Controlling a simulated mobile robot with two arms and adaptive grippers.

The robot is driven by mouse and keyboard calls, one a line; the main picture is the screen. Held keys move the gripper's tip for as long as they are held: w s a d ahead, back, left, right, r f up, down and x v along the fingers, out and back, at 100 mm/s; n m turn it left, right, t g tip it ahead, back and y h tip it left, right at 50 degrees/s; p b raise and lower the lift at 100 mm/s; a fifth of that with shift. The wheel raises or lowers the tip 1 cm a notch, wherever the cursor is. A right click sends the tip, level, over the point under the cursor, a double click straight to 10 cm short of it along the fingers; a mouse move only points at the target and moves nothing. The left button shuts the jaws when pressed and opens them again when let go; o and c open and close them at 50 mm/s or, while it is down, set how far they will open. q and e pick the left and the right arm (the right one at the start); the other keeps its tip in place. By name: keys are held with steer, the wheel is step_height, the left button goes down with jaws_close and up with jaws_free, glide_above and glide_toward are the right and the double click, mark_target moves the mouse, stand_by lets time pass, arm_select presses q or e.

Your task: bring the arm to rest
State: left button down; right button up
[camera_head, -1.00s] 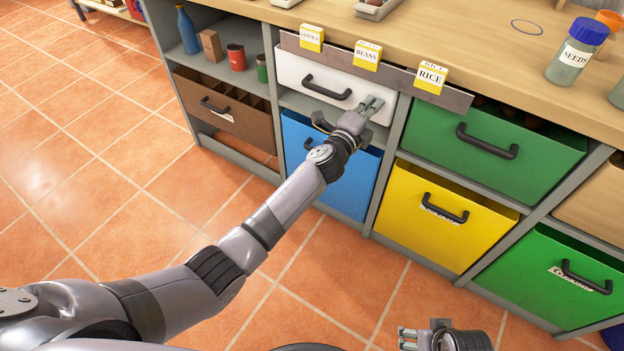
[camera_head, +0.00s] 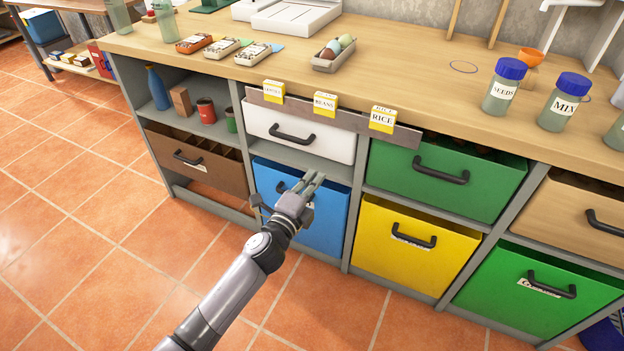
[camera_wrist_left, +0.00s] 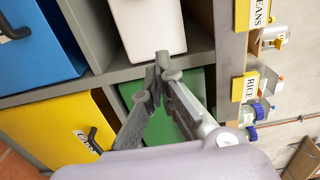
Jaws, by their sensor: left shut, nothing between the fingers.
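My left gripper (camera_head: 314,180) is shut and empty in the head view. Its fingers are in front of the cabinet, just below the white drawer (camera_head: 322,142) and in front of the top of the blue drawer (camera_head: 325,222). It hides part of the blue drawer and its handle. In the left wrist view my left gripper (camera_wrist_left: 163,62) has its fingertips together, with the white drawer (camera_wrist_left: 148,28) beyond them and a green drawer (camera_wrist_left: 190,85) behind the fingers. My right gripper is not in either current view.
A yellow drawer (camera_head: 385,250) and a green drawer (camera_head: 475,185) lie to the right. A label board (camera_head: 345,119) with yellow cards runs along the worktop's (camera_head: 420,90) front edge. Jars (camera_head: 503,88) stand on top. The tiled floor (camera_head: 90,240) at left is clear.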

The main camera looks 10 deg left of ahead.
arm_select(q)
steer(key=shift+s+a, duration=0.15)
steer(key=shift+s, duration=0.05)
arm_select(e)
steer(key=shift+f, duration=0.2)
